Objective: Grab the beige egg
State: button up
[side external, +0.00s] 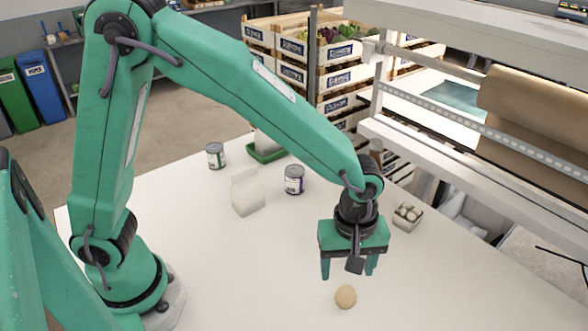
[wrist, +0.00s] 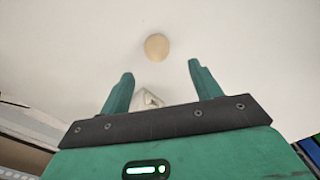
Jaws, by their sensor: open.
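The beige egg (side external: 346,297) lies on the white table (side external: 240,270) near its front, by itself. My gripper (side external: 347,275) is open and empty, above the table and a little above and behind the egg in the side view. In the wrist view the egg (wrist: 157,47) lies beyond the fingertips, between the lines of the two fingers. The open gripper (wrist: 160,70) shows there with both fingers apart, and nothing is between them touching either one.
A white paper bag (side external: 247,191), two cans (side external: 294,180) (side external: 215,155) and a green tray (side external: 266,153) stand farther back. A shelf frame with a brown paper roll (side external: 540,105) overhangs the right side.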

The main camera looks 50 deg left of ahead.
aim_at(348, 288)
jog(key=shift+d+f, duration=0.25)
jog(key=shift+f, duration=0.1)
jog(key=shift+d+f, duration=0.2)
jog(key=shift+f, duration=3.65)
jog(key=c, duration=0.8)
